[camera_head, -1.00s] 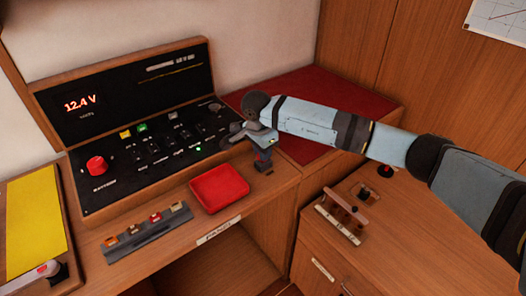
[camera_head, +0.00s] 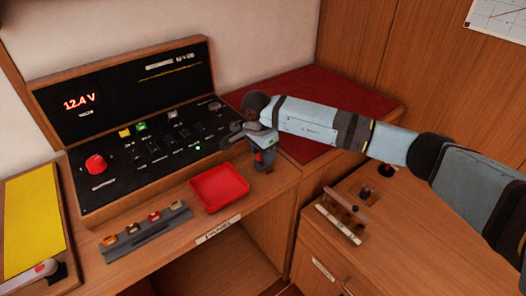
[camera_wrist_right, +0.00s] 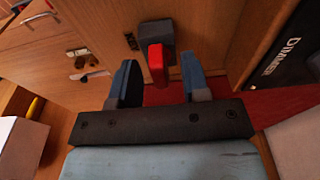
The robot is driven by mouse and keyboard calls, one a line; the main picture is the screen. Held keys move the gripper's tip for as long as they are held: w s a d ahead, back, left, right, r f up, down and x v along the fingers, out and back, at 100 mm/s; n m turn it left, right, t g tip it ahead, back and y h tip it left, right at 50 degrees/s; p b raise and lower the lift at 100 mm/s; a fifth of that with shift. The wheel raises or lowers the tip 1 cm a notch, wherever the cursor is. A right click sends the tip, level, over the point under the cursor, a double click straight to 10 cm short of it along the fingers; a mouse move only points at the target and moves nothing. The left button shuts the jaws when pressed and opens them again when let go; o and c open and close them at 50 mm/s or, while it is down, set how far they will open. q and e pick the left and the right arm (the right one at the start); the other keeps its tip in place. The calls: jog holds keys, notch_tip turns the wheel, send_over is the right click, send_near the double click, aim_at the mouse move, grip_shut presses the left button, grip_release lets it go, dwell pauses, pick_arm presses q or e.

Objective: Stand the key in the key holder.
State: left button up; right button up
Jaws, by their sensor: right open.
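The red key (camera_wrist_right: 156,65) stands at a dark grey block, seemingly the key holder (camera_wrist_right: 156,33), in the right wrist view. My right gripper (camera_wrist_right: 160,82) is open, with one blue finger on each side of the key and a gap on both sides. In the head view my right gripper (camera_head: 263,158) points down at the right end of the wooden console ledge. A little red of the key (camera_head: 259,157) shows between the fingers there. The holder is mostly hidden by the gripper in that view.
A red tray (camera_head: 219,188) lies on the ledge left of the gripper. A black switch panel (camera_head: 150,150) rises behind it. A grey strip with several small blocks (camera_head: 146,231) lies at front left. A rack (camera_head: 343,218) stands on the right cabinet.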

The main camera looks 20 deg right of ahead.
pick_arm(q)
jog(key=shift+f, duration=0.1)
pick_arm(e)
jog(key=shift+a+r, duration=0.1)
jog(key=shift+r, duration=0.7)
pick_arm(q)
jog(key=shift+w+d+r+n, duration=0.15)
jog(key=shift+d+r+n, duration=0.05)
jog(key=shift+r+n, duration=0.15)
pick_arm(e)
notch_tip(320, 180, up, 12)
jog(key=a, duration=0.1)
jog(key=shift+s+a, duration=0.2)
jog(key=shift+s, duration=0.1)
